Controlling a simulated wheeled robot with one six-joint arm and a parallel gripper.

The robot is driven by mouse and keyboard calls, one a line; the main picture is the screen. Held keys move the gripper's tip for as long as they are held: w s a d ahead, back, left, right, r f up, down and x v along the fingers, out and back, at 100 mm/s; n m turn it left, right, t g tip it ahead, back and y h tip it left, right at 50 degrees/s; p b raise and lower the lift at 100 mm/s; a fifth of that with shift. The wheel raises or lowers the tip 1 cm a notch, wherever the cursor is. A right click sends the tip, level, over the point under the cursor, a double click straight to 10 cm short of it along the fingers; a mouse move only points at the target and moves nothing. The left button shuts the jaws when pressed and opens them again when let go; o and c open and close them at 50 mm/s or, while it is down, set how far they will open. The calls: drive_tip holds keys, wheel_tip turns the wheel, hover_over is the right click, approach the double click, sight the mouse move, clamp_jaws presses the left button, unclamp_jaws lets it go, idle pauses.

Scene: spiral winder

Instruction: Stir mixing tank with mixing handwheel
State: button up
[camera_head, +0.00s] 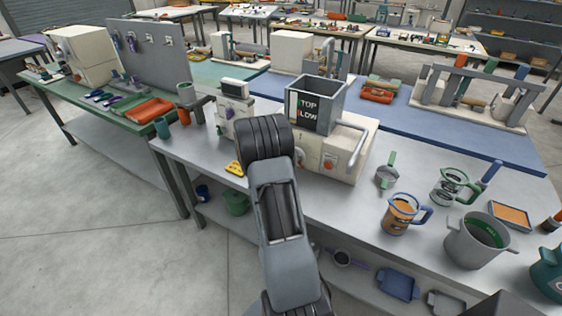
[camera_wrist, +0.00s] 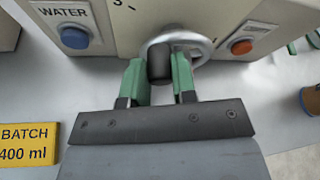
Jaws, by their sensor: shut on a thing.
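The mixing handwheel (camera_wrist: 203,45) is a light grey ring with a dark knob (camera_wrist: 159,60), on the front of a cream machine in the wrist view. My gripper (camera_wrist: 159,76) has its two green fingers on either side of the knob and is shut on it. In the head view, my arm covers the handwheel and gripper. A grey open-topped tank (camera_head: 330,95) stands on the cream machine (camera_head: 349,145) there. I cannot tell whether it is the mixing tank. Its contents are not visible.
A blue WATER button (camera_wrist: 74,37) and an orange button (camera_wrist: 242,46) flank the wheel. A yellow BATCH 400 ml sign (camera_wrist: 28,145) lies at left. Right of the machine are a brown-filled jug (camera_head: 400,215) and a grey pot (camera_head: 470,245).

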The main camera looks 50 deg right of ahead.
drive_tip(key=s+m+t+b, duration=0.1)
drive_tip(key=m+t+b, duration=0.1)
drive_tip(key=b, duration=0.6)
drive_tip(key=s+m+t+b, duration=0.1)
drive_tip(key=s+m+b, duration=0.1)
drive_tip(key=b, duration=0.7)
drive_tip(key=s+d+m+t+y+b, duration=0.1)
drive_tip(key=m+b, duration=0.3)
drive_tip(key=b, duration=0.4)
drive_tip(key=shift+s+d+r+t, duration=0.1)
drive_tip(key=shift+s+r+t, duration=0.1)
drive_tip(key=shift+s+t, duration=0.45)
drive_tip(key=shift+w+r+m+t+b, duration=0.15)
drive_tip(key=shift+m+t+b, duration=0.15)
drive_tip(key=shift+t, duration=0.05)
drive_tip(key=o, duration=0.9)
